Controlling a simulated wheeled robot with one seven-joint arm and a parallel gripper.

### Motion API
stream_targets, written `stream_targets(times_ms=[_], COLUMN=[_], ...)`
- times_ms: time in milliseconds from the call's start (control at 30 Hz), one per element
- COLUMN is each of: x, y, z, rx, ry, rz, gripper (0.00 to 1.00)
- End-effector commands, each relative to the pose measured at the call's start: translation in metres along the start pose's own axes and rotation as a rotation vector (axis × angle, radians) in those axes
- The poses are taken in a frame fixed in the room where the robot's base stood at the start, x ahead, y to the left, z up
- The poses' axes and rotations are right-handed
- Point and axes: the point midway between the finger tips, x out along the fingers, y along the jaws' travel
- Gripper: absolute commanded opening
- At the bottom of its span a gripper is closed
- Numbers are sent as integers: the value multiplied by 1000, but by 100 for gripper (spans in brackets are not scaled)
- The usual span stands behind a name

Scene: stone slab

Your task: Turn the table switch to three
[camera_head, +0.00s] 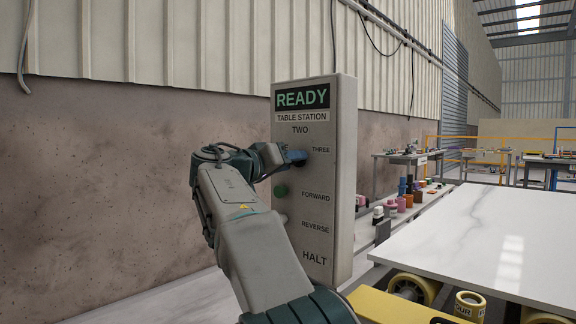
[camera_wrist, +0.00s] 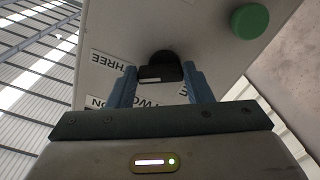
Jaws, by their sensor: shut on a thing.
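The grey control panel (camera_head: 343,190) stands upright, with a READY display (camera_head: 302,96) and a TABLE STATION label (camera_head: 302,117). Below these are the labels TWO, THREE (camera_head: 320,150) and a partly covered ONE. My gripper (camera_head: 296,157) reaches the panel from the left, among these labels. In the wrist view, the blue fingers of my gripper (camera_wrist: 160,80) are closed on both sides of the black table switch (camera_wrist: 162,62). The THREE label (camera_wrist: 109,62) is at picture left and part of TWO shows between the fingers.
A green button (camera_head: 281,190) sits below the switch by FORWARD; it also shows in the wrist view (camera_wrist: 250,21). A pale button (camera_head: 281,218) is by REVERSE, with HALT below. A white stone slab (camera_head: 480,240) lies right of the panel; a wall stands behind.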

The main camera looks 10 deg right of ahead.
Motion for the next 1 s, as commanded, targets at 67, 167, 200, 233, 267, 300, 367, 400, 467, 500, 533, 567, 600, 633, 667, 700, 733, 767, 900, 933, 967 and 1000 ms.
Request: stream_targets(times_ms=[67, 167, 200, 233, 267, 300, 367, 400, 467, 500, 533, 567, 600, 633, 667, 700, 733, 767, 900, 933, 967, 1000], x=[0, 0, 0, 0, 0, 0, 0, 0, 0, 0, 0, 0, 0, -1, -2, -4, -7, -10, -34, -41, -49, -58], y=[-1, -1, -1, -1, -1, -1, -1, -1, -1, 0, 0, 0, 0, 0, 0, 0, 0, -1, -1, -1, -1, -1], z=[1, 1, 1, 1, 1, 1, 1, 1, 1, 0, 0, 0, 0, 0, 0, 0, 0, 0, -1, -1, -1, -1], rx=[2, 1, 1, 1, 1, 1, 1, 1, 1, 1, 1, 1, 1, 1, 1, 1, 1, 0, 1, 1, 1, 0], ry=[-4, -4, -4, -3, -3, -3, -3, -2, -2, -2, -1, -1, -1, -1, -1, -1, -1, -1, 1, 1, 1, 2], rz=[-1, -1, -1, -1, -1, -1, -1, -1, -1, -1, -1, 0, 0, -1, -1, -1, -2, -3, -6, -6, -6, -6], gripper=[23, 23, 23, 23, 23, 56, 67, 67, 67, 67, 67, 67, 67, 67, 67, 67, 67, 67, 67, 67, 67, 67])
